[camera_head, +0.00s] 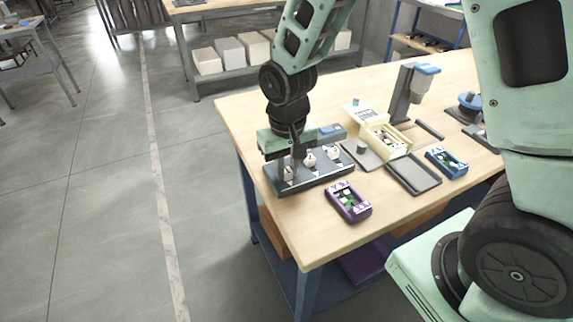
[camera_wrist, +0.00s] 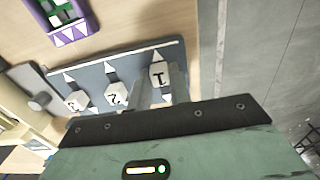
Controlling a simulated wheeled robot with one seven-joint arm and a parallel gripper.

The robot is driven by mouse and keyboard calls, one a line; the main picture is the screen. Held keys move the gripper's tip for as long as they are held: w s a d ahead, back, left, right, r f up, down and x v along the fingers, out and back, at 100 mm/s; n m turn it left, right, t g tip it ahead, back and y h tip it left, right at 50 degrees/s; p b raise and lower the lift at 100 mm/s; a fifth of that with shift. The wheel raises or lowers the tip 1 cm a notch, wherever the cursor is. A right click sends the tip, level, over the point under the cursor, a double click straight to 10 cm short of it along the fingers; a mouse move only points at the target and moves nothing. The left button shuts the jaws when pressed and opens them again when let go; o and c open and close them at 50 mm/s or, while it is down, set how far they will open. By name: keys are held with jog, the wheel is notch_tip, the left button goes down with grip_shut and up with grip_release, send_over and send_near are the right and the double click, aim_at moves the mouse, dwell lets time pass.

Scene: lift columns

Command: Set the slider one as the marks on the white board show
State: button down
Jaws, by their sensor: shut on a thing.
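A dark grey slider panel (camera_head: 318,177) lies at the table's near left corner. It carries three white knobs in a row; in the wrist view they read 1 (camera_wrist: 158,75), 2 (camera_wrist: 115,96) and apparently 3 (camera_wrist: 76,101). White pointed marks show beside the knobs. My gripper (camera_head: 289,165) is lowered over the left end of the panel. In the wrist view its grey fingers (camera_wrist: 164,87) are shut around slider one, partly hiding it and its track. A white card-like board (camera_head: 365,112) stands farther back; its marks are too small to read.
A purple tray (camera_head: 347,201) with small parts lies close in front of the panel. A dark flat tray (camera_head: 414,174), a blue tray (camera_head: 446,162), a cream box (camera_head: 386,140) and a grey stand (camera_head: 404,94) occupy the table to the right. The near table edge is clear.

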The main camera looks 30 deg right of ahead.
aim_at(288, 172)
jog(key=c, duration=1.3)
grip_release()
jog(key=shift+s, duration=0.2)
notch_tip(288, 172, up, 17)
jog(key=shift+r, duration=0.2)
